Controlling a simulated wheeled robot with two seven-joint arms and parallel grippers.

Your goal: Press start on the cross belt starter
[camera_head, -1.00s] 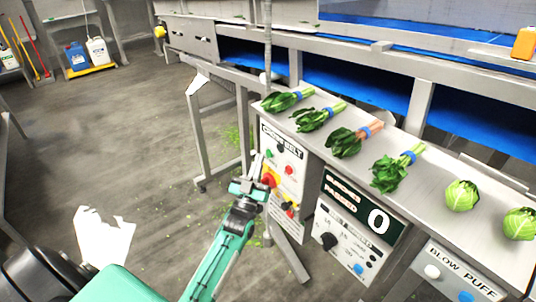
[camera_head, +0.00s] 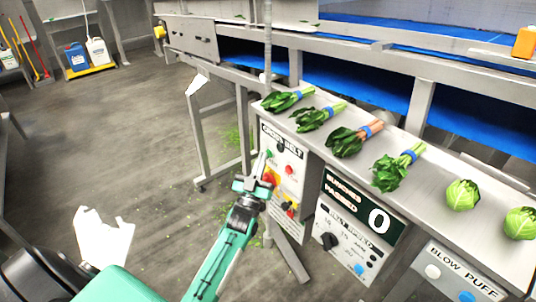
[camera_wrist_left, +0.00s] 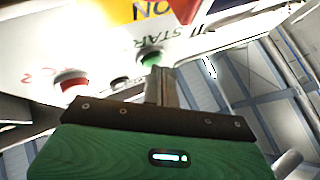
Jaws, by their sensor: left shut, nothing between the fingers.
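The cross belt starter (camera_head: 291,148) is a white panel on the frame below the steel shelf, with several buttons and a red knob on yellow. Its green start button (camera_wrist_left: 150,60) shows in the left wrist view beside the upside-down START lettering, with a red button (camera_wrist_left: 72,84) to its left. My left gripper (camera_head: 265,157) is shut and empty, its fingertips at the panel's left side by the green button. In the left wrist view the closed fingers (camera_wrist_left: 162,78) end right beside the green button. I cannot tell whether they touch it. My right gripper is not in view.
Several banded green bunches (camera_head: 390,172) and cabbages (camera_head: 462,195) lie on the steel shelf above. A bunch counter panel (camera_head: 360,220) reading 0 and a blow puff panel (camera_head: 458,275) are to the right. Open floor (camera_head: 130,140) is to the left.

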